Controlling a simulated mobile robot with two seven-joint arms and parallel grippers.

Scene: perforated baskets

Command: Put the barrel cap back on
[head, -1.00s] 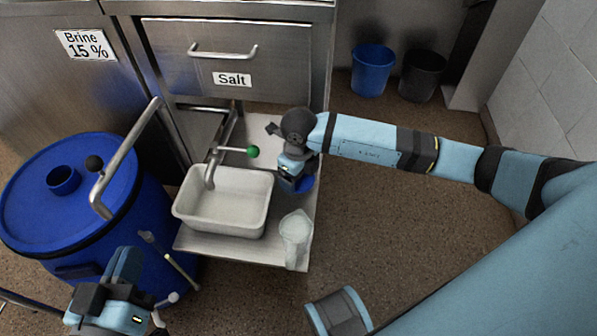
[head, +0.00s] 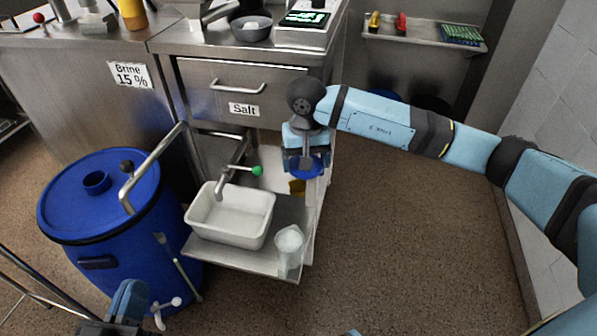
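The blue barrel (head: 130,208) stands on the floor at the left. An open round neck (head: 97,182) rises from its lid. My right gripper (head: 304,160), whose arm comes in from the right, is shut on a round blue cap (head: 310,173) and holds it above the lower shelf, to the right of the white tub and well away from the barrel. My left gripper (head: 125,305) is at the bottom left edge, in front of the barrel. It is partly cut off, and I cannot tell whether its fingers are open.
A white tub (head: 230,232) and a clear jug (head: 289,248) stand on the steel shelf (head: 250,257). A yellowish object (head: 297,187) lies below the cap. A scale (head: 306,25) stands above the salt drawer.

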